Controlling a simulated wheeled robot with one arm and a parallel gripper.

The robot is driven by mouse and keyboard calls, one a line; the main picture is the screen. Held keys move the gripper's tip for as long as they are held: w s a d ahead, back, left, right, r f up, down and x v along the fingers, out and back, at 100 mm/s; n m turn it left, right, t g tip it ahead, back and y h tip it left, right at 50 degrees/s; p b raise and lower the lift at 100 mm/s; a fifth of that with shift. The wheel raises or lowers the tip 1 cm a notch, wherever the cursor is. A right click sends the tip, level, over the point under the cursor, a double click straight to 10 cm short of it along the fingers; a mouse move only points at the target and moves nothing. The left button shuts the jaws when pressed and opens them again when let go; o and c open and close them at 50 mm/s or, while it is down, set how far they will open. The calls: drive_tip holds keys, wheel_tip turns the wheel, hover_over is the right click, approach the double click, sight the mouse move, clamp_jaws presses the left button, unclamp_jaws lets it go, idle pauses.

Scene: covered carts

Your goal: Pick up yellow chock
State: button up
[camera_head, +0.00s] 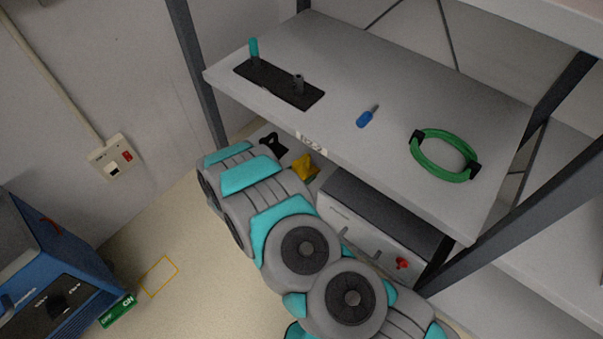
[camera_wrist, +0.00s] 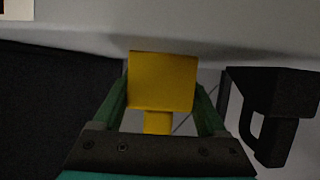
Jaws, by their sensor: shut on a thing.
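The yellow chock (camera_wrist: 162,80) is between the two green fingers of my gripper (camera_wrist: 162,105) in the wrist view. The gripper is shut on it, with a finger against each side. In the head view the yellow chock (camera_head: 304,167) shows just below the front edge of the upper shelf, beyond the end of my arm. My gripper's fingers are hidden behind my arm in the head view. I cannot tell whether the chock touches the surface under it.
A black handled object (camera_wrist: 275,105) stands close to the right of the gripper; it also shows in the head view (camera_head: 272,144). The upper shelf (camera_head: 350,75) overhangs closely. A grey box (camera_head: 375,225) stands to the right below it.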

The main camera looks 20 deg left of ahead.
clamp_jaws()
drive_tip(key=shift+r, duration=0.2)
